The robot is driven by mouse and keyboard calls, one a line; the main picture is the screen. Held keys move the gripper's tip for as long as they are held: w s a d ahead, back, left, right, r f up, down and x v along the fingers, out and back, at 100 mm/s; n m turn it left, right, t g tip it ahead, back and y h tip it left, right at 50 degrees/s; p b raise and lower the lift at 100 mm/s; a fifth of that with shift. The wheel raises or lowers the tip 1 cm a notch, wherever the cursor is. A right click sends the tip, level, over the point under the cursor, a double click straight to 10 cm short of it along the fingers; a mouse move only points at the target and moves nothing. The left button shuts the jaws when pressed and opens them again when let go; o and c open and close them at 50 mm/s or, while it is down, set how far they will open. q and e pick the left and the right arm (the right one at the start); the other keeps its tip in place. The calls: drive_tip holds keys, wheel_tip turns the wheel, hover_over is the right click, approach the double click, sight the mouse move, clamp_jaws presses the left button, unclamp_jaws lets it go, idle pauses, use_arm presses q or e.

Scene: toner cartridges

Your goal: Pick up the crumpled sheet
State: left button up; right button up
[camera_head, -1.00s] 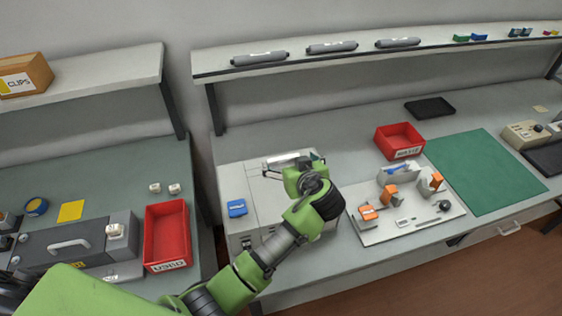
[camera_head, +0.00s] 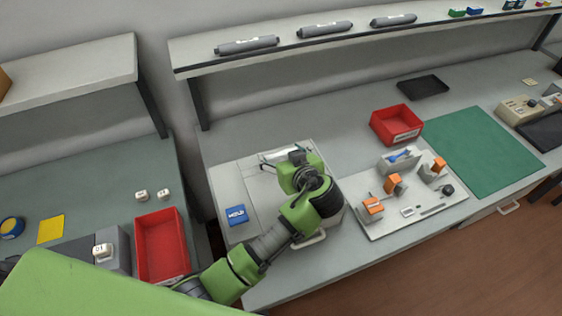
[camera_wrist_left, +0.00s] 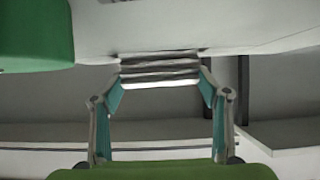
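A pale, pleated sheet (camera_wrist_left: 160,70) shows in the left wrist view, grey in its folds with a bright white lower edge. It lies between and beyond my left fingertips (camera_wrist_left: 161,82). The fingers are wide apart, one near each end of the sheet; I cannot tell whether they touch it. In the head view my left gripper (camera_head: 298,155) is over the back of the light grey printer (camera_head: 235,190), mostly hidden by my own wrist. A white strip (camera_head: 277,156) shows beside it in the printer's top opening. My right gripper is out of view.
To the right are a white tray (camera_head: 385,225) with orange-topped parts, a red bin (camera_head: 397,124) and a green mat (camera_head: 480,150). A shelf (camera_head: 350,45) with grey cartridges runs above.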

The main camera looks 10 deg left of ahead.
use_arm(q)
drive_tip(key=shift+w+r+p, duration=0.1)
drive_tip(key=shift+r+p, duration=0.35)
drive_tip(key=shift+r, duration=0.05)
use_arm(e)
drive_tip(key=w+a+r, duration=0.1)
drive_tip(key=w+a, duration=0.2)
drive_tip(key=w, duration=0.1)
use_arm(q)
wheel_tip(320, 180, up, 8)
drive_tip(key=p, duration=0.5)
drive_tip(key=shift+p, duration=0.4)
drive_tip(key=shift+r+p, duration=0.3)
drive_tip(key=shift+r, duration=0.15)
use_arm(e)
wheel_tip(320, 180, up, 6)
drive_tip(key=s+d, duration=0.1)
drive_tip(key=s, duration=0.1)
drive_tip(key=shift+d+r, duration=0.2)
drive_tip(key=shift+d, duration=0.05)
